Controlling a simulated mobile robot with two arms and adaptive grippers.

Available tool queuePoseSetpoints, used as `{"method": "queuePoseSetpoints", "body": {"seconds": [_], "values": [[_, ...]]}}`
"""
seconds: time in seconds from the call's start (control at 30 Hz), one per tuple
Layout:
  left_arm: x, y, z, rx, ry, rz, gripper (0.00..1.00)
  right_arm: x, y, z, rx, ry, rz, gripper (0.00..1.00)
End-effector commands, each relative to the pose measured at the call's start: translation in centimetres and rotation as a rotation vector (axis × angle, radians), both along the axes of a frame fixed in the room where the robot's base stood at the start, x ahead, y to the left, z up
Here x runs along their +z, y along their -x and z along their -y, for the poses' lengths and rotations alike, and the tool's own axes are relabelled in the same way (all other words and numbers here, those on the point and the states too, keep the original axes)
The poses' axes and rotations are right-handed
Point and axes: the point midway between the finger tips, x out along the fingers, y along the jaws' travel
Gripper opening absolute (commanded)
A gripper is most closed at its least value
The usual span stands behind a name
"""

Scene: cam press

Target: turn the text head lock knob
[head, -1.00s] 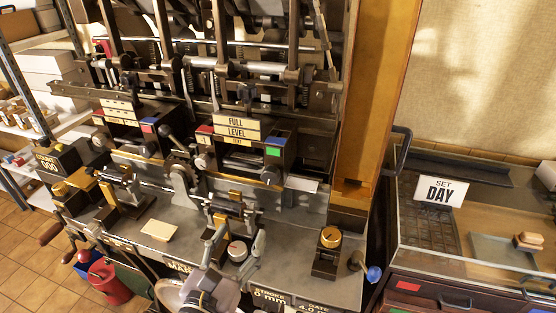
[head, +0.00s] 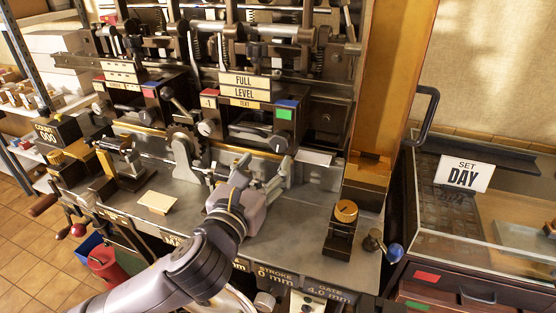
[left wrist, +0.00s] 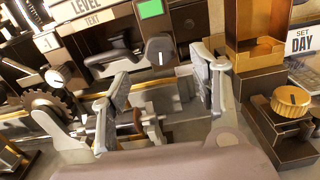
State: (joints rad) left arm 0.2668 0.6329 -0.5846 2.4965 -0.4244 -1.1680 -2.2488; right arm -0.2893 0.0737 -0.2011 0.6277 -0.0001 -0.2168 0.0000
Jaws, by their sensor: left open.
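The text head (head: 257,92) is a dark box with stacked labels reading FULL, LEVEL and TEXT. A dark grey round knob (head: 278,143) sits on its lower right front, below a green square; I take this for the lock knob. It also shows in the left wrist view (left wrist: 160,49), with a pale pointer line. My left gripper (head: 263,177) is open and empty, in front of and below the text head. In the left wrist view its two fingers (left wrist: 161,75) stand apart on either side below the knob, not touching it. My right gripper is not in view.
A light round knob (head: 207,127) is on the head's left side. A toothed wheel (head: 183,143) stands left of my gripper. A brass-topped knob block (head: 343,225) and a wooden post (head: 388,90) are at right. A SET DAY sign (head: 463,174) is farther right.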

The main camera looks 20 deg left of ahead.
Motion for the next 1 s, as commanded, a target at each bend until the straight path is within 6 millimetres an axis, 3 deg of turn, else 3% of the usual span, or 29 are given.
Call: {"method": "queuePoseSetpoints", "body": {"seconds": [0.03,0.2,0.3,0.53,0.93,1.0], "values": [[-0.7,-0.8,-0.1,0.004,0.002,0.007,0.56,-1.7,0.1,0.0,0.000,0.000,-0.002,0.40],[-0.6,-2.6,0.1,0.001,0.003,0.005,0.56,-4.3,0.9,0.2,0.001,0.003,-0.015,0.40],[0.1,-4.6,0.1,0.004,0.001,-0.003,0.56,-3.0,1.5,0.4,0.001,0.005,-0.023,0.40],[0.1,-7.6,0.3,0.001,0.001,-0.001,0.56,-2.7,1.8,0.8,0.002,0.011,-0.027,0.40],[0.0,-8.3,0.3,0.001,0.001,-0.001,0.56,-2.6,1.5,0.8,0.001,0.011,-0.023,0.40],[0.0,-8.3,0.3,0.001,0.001,-0.001,0.52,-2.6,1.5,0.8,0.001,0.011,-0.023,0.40]]}}
